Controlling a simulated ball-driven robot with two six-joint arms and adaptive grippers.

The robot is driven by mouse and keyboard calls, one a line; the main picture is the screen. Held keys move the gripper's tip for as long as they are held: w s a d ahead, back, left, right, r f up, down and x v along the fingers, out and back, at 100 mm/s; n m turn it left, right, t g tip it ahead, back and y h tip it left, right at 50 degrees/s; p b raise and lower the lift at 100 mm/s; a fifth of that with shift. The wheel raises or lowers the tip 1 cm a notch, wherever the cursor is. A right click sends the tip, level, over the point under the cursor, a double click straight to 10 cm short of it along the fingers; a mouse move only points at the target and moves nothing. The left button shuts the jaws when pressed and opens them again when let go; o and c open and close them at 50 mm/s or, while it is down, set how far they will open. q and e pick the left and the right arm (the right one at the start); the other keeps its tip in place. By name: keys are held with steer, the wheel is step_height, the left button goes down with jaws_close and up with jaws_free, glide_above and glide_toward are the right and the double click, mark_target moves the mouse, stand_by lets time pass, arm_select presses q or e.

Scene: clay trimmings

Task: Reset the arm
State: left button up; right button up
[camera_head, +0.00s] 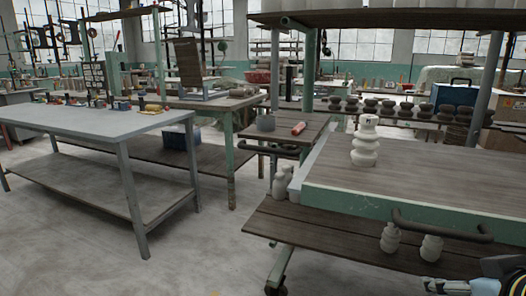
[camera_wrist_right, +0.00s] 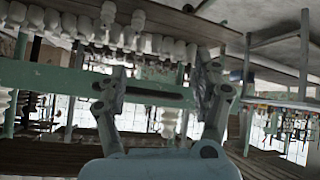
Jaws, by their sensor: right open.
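My right gripper (camera_wrist_right: 162,78) shows in the right wrist view with its two fingers spread well apart. Nothing is between the fingertips; a green beam with a dark bar and pale vessels show behind them. The wrist picture looks upside down. In the head view only a piece of pale and dark hardware, probably part of my right arm, shows at the bottom right corner. My left arm and gripper are in neither view.
A wooden-topped cart (camera_head: 440,178) with a green edge and dark handle stands at the right, a stacked pale vessel (camera_head: 364,148) on it. Small pale vessels (camera_head: 390,238) sit on its lower shelf. A grey table (camera_head: 90,120) stands left. Floor between is clear.

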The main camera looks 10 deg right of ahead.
steer(key=s+a+f+n+g+y, duration=0.1)
steer(key=s+a+f+g, duration=0.2)
steer(key=s, duration=0.3)
steer(key=s+a+f+n+g+y, duration=0.2)
steer(key=s+a+f+g, duration=0.15)
steer(key=s, duration=0.25)
steer(key=s+d+f, duration=0.2)
steer(key=f, duration=1.1)
steer(key=s+d+f, duration=0.1)
steer(key=s+f, duration=0.1)
steer(key=f, duration=1.2)
steer(key=s+d+f+g, duration=0.1)
steer(key=s+f, duration=1.2)
steer(key=s, duration=0.4)
steer(key=shift+s+f+m+g, duration=0.2)
steer(key=shift+f+m+g, duration=0.1)
steer(key=shift+m+g, duration=0.1)
